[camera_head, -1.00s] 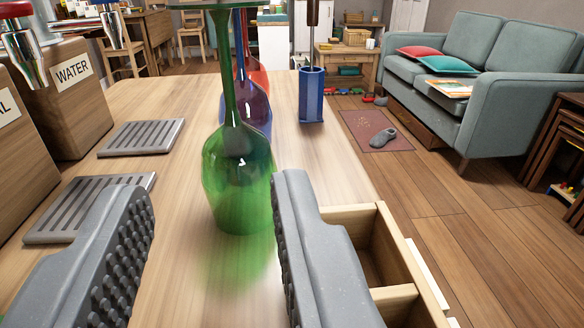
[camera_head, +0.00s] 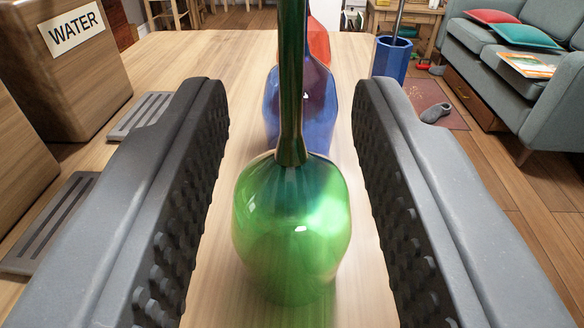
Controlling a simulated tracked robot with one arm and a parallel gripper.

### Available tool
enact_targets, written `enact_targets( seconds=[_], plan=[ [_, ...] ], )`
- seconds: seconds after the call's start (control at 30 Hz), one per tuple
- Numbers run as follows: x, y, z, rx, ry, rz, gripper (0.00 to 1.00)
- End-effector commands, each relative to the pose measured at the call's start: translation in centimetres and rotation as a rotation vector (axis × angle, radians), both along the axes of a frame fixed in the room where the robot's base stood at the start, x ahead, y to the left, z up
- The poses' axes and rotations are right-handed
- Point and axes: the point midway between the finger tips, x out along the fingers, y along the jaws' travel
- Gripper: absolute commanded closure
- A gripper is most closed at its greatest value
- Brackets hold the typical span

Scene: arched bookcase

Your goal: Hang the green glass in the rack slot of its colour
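The green glass (camera_head: 290,235) is upside down, bowl low and stem (camera_head: 291,100) rising out of the top of the picture. I cannot tell whether its rim touches the wooden top. My gripper (camera_head: 290,95) is open, with one grey studded finger on each side of the glass. A gap shows between each finger and the bowl, so nothing is held. A blue-purple glass (camera_head: 302,105) is behind the green one, and an orange-red glass (camera_head: 319,45) is behind that, both partly hidden. The rack and its slots are not in view.
A wooden box labelled WATER (camera_head: 75,75) and slatted grey trays (camera_head: 140,115) are at the left. A sofa (camera_head: 480,50) is beyond, on the right.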

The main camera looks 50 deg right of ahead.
Motion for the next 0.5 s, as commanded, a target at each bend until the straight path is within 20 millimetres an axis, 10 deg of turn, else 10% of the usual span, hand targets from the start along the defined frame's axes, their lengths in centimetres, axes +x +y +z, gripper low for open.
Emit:
enact_targets(
  seconds=[0.37,0.5],
  plan=[
    [1.46,-1.59,0.01,0.001,-0.001,0.000,0.66],
    [1.45,-1.59,0.00,0.001,-0.001,-0.001,0.99]
  ],
)
